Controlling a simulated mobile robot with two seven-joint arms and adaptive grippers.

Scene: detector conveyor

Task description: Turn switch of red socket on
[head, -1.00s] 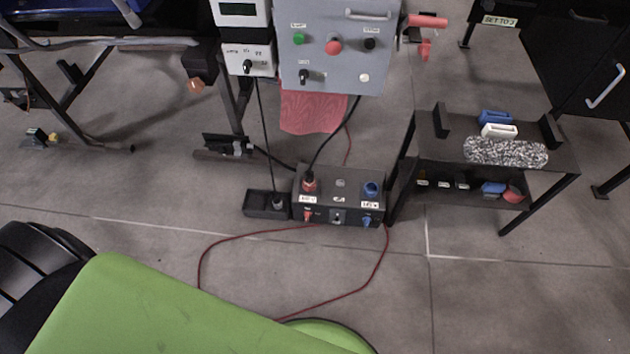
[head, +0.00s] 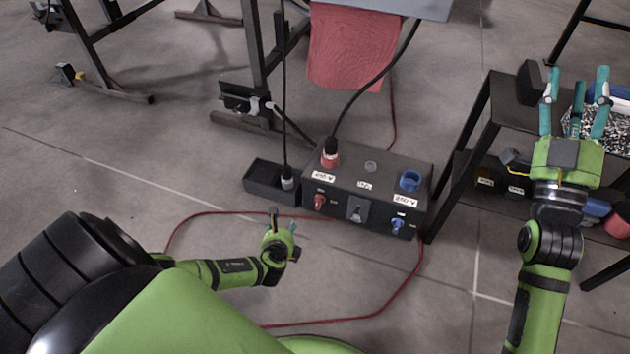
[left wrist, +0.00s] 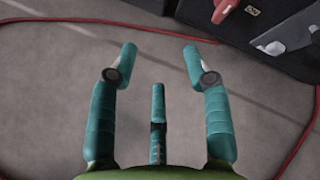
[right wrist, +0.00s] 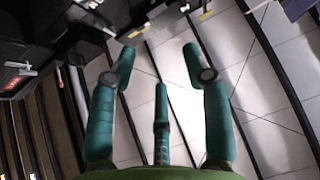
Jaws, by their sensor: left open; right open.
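The black socket box (head: 375,170) stands on the floor. The red socket (head: 330,160) on its top left has a black cable plug in it. The red switch (head: 319,202) is on the box's front face below it. In the left wrist view the red switch (left wrist: 223,10) shows at the top edge, beyond the right finger, beside an ON label. My left gripper (head: 286,228) is open and empty, in front of the box and lower left of the red switch, apart from it. It also shows open in the left wrist view (left wrist: 160,50). My right gripper (head: 576,78) is open and empty by the small black table.
A blue socket (head: 410,181), a blue switch (head: 398,222) and a grey middle switch (head: 356,209) are on the same box. A black tray (head: 262,186) stands left of it. A red cable (head: 345,318) loops on the floor. The black table (head: 505,98) stands at right.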

